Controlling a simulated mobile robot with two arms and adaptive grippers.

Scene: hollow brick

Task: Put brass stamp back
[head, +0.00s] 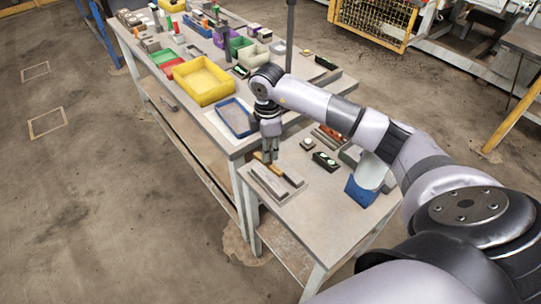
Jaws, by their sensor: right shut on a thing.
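My right gripper (270,157) is low over the near bench, pointing down, with its fingers closed together. A small brass-coloured piece (259,157) shows at the fingertips; I take it for the brass stamp, and the fingers hide most of it. It is at the back edge of a flat grey holder (263,190) with long grey bars on it. I cannot tell whether the stamp touches the holder. My left gripper is not in view.
A blue tray (250,132) and a yellow bin (203,58) stand on the long bench behind. To the right are a green-and-black level (325,161), a small round-topped block (306,144) and a blue bin (361,193). The near bench's front is clear.

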